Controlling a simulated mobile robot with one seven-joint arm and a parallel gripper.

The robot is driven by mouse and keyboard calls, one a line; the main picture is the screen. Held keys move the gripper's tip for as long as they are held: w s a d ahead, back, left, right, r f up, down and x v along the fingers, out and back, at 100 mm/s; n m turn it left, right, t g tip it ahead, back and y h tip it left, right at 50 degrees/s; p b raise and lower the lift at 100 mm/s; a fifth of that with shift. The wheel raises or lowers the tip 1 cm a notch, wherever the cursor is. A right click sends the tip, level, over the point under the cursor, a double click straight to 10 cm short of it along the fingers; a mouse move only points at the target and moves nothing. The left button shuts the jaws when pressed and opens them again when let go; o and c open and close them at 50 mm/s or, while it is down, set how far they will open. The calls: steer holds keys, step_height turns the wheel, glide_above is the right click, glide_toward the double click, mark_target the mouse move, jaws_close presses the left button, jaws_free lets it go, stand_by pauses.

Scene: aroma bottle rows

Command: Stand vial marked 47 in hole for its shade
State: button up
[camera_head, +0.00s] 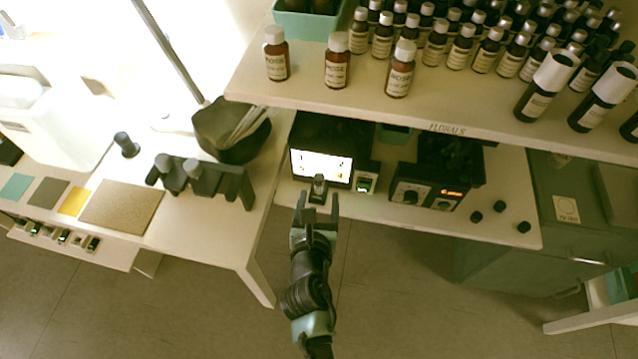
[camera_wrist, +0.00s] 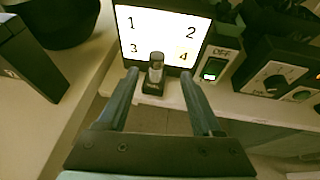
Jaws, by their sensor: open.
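A small vial (camera_wrist: 156,68) with a greyish cap stands upright in a dark base in front of a lit panel; it also shows in the head view (camera_head: 319,183). No number or shade can be read on it. My gripper (camera_head: 317,203) is open, with its two fingers (camera_wrist: 158,80) spread on either side of the vial and a gap to each. The lit panel (camera_wrist: 140,27) bears the figures 1, 2, 3 and 4. A dark rack (camera_head: 232,182) stands on the left table; its holes cannot be made out clearly.
Teal (camera_head: 16,186), grey (camera_head: 48,192) and yellow (camera_head: 75,201) squares lie beside a cork mat (camera_head: 121,206). A dark bowl (camera_head: 222,146) stands behind the rack. A box with a dial (camera_head: 411,193) is right of the panel. The bottle shelf (camera_head: 300,97) overhangs the bench.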

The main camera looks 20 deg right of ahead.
mark_target(319, 184)
steer(key=x, duration=0.2)
steer(key=b+x, duration=0.1)
steer(key=x, duration=0.2)
steer(key=shift+w+a+f+b, duration=0.1)
steer(key=shift+w+a+b, duration=0.1)
steer(key=shift+b, duration=0.1)
jaws_close()
